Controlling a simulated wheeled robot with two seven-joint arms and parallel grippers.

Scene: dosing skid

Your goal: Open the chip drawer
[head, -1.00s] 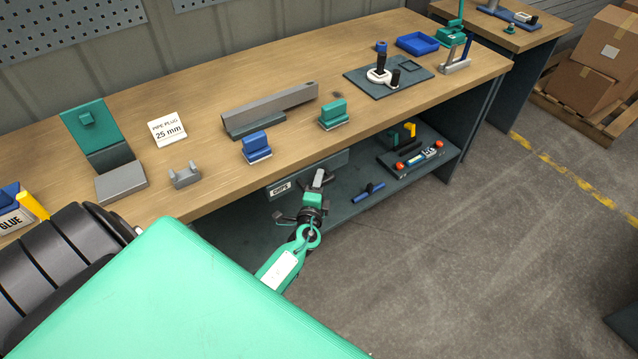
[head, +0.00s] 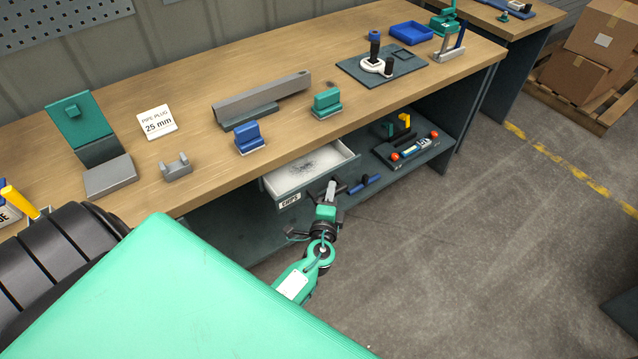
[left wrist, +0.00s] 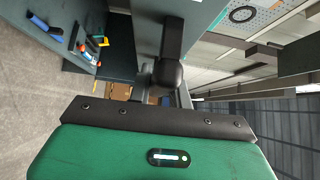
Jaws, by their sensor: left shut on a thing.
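The chip drawer (head: 312,182) under the bench top is pulled part way out. Its white inside shows, with grey chips scattered on the floor of it. Its dark front carries a "CHIPS" label (head: 290,200). My left gripper (head: 330,190) is at the right part of the drawer front, shut on the drawer's handle; the fingers mostly hide the handle. In the left wrist view the dark fingers (left wrist: 168,72) reach up to the grey drawer front (left wrist: 203,14). My right gripper is not in view.
The wooden bench (head: 205,120) stands above the drawer with blocks and fixtures on it. A lower shelf to the right holds a blue-handled tool (head: 365,184) and a tray (head: 436,148) with a level-like tool. The floor in front is clear.

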